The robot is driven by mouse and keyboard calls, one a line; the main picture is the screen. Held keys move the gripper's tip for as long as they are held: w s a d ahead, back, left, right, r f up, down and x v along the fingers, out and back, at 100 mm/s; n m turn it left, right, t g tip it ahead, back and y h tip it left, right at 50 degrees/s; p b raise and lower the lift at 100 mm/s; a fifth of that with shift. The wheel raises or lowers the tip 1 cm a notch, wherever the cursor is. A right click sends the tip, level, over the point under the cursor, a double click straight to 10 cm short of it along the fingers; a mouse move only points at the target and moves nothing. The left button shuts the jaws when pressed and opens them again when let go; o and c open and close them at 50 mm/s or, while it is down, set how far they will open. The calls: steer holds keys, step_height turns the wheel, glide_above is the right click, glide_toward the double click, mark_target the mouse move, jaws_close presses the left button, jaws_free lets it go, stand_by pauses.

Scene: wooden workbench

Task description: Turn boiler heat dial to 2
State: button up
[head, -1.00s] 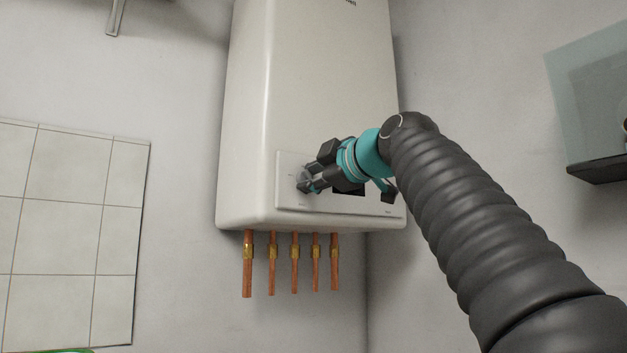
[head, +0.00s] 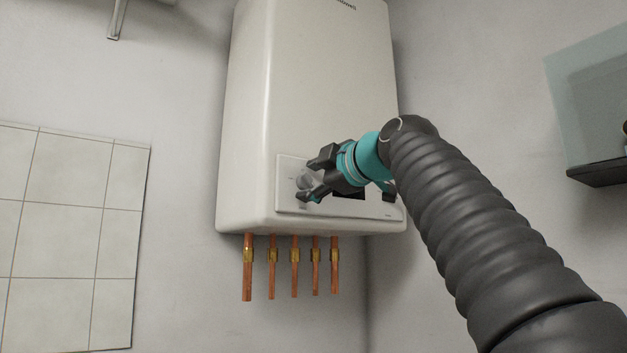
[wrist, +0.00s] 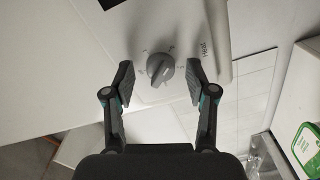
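The white boiler (head: 312,95) hangs on the wall, with a control panel (head: 287,203) low on its front. The grey heat dial (head: 304,181) is at the panel's left end. In the wrist view the dial (wrist: 160,69) has small marks around it and a "Heat" label beside it. The mark numbers are too small to read. My gripper (head: 312,178) is open at the panel. In the wrist view its fingertips (wrist: 160,80) are on either side of the dial, with gaps between them and it.
Several copper pipes (head: 294,265) stick out below the boiler. A dark shelf (head: 598,173) with a glass panel is at the right. White wall tiles (head: 65,235) are at the left. A green-edged container (wrist: 306,145) shows at the wrist view's lower right.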

steer(key=v, duration=1.2)
stand_by(0.6)
